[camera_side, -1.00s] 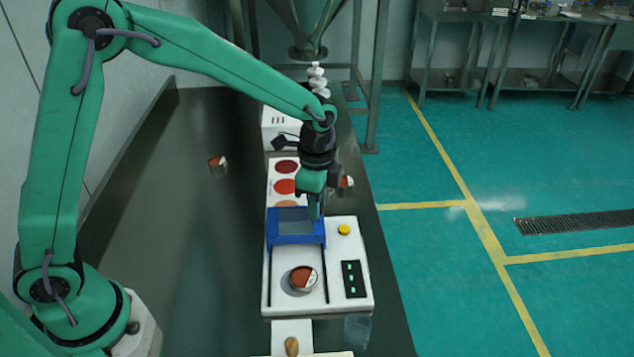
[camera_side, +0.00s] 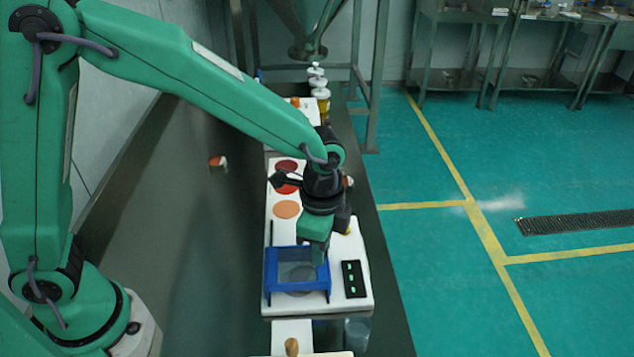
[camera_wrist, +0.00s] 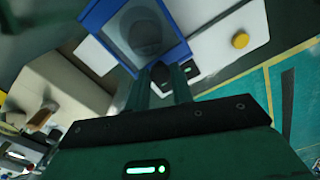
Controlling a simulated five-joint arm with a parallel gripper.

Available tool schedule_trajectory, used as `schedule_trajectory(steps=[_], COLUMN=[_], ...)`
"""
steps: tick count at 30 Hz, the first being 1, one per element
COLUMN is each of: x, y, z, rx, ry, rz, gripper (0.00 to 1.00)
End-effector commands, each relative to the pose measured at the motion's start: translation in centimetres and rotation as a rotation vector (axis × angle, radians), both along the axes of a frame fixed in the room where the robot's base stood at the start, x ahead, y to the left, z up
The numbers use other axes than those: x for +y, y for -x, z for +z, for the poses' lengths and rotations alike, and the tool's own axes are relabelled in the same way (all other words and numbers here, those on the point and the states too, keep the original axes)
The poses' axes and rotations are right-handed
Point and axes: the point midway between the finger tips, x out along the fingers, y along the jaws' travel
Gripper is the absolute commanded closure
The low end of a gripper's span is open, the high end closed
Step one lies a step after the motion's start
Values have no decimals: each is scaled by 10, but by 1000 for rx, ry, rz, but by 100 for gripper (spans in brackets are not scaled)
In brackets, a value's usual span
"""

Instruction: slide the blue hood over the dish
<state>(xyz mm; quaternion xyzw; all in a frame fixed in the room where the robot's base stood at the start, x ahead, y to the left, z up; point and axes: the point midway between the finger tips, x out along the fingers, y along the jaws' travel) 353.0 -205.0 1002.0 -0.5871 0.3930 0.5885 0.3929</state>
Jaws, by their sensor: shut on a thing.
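The blue hood (camera_side: 271,272) is a blue frame with a clear window, sitting on the white machine at its near end. My gripper (camera_side: 319,260) is shut on the hood's right side. The dish (camera_side: 300,284) shows dimly through the window, with the hood over it. In the wrist view the hood (camera_wrist: 174,25) is ahead of my fingers (camera_wrist: 172,78), and a round dark shape, the dish (camera_wrist: 147,36), shows behind its window. What the fingers grip is partly hidden.
The white machine has a black panel (camera_side: 354,279) with green lights right of the hood. A yellow button (camera_wrist: 240,40) shows in the wrist view. Colour discs (camera_side: 286,209) lie behind the hood. A clear cup (camera_side: 356,333) stands near the front.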

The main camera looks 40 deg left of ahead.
Motion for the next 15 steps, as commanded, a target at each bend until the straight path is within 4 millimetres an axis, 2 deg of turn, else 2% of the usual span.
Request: schedule_trajectory(steps=[3,12,13,15], x=[-7,-8,-8,-8], y=[5,7,7,7], z=[1,1,1,1], rx=[-4,-3,-2,-2], ry=[3,1,1,1], rz=[-2,-5,-5,-5], gripper=[100,100,73,59])
